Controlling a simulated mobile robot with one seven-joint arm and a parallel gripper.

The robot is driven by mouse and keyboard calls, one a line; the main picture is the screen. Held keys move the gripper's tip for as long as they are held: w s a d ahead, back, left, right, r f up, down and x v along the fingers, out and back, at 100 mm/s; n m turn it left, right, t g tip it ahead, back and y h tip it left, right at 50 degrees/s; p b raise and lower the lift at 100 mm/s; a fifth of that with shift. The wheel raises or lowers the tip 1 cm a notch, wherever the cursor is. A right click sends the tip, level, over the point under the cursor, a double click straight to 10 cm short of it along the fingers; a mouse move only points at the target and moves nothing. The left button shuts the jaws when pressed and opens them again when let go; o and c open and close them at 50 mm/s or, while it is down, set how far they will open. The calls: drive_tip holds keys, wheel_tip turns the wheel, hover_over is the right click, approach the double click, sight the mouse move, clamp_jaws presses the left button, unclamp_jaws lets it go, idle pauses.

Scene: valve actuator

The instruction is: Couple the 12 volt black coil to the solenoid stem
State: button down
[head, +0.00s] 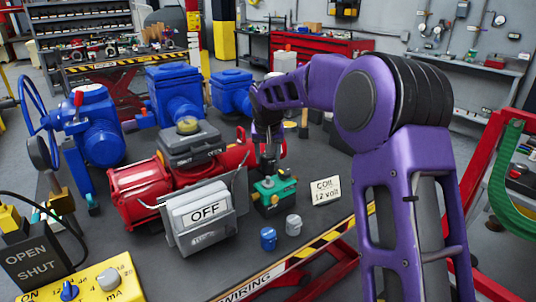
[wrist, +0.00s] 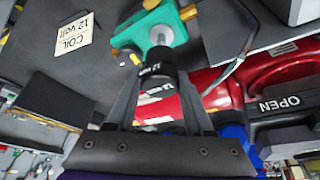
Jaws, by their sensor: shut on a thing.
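My gripper (wrist: 160,95) is shut on the black coil (wrist: 160,72), a dark cylinder with white "12 V" marks, in the wrist view. The green solenoid valve body (wrist: 155,28) with brass fittings lies just beyond the coil's far end. In the head view, the valve body (head: 273,195) stands on the dark bench, and my gripper (head: 268,150) points down right above it.
A blue coil (head: 268,239) and a grey coil (head: 293,225) stand in front of the valve. A "COIL 12 volt" card (head: 326,191) is to the right.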

sight(268, 170)
drive_tip(key=shift+f, duration=0.7)
drive_tip(key=shift+f+b, duration=1.4)
drive_tip(key=shift+f, duration=0.4)
idle(0.9)
drive_tip(key=shift+c, duration=1)
unclamp_jaws()
drive_tip(key=shift+r, duration=0.1)
drive_tip(key=p+v, duration=0.1)
drive_tip(key=v, duration=1.6)
drive_tip(key=shift+s+r+p, duration=0.15)
drive_tip(key=shift+p, duration=0.25)
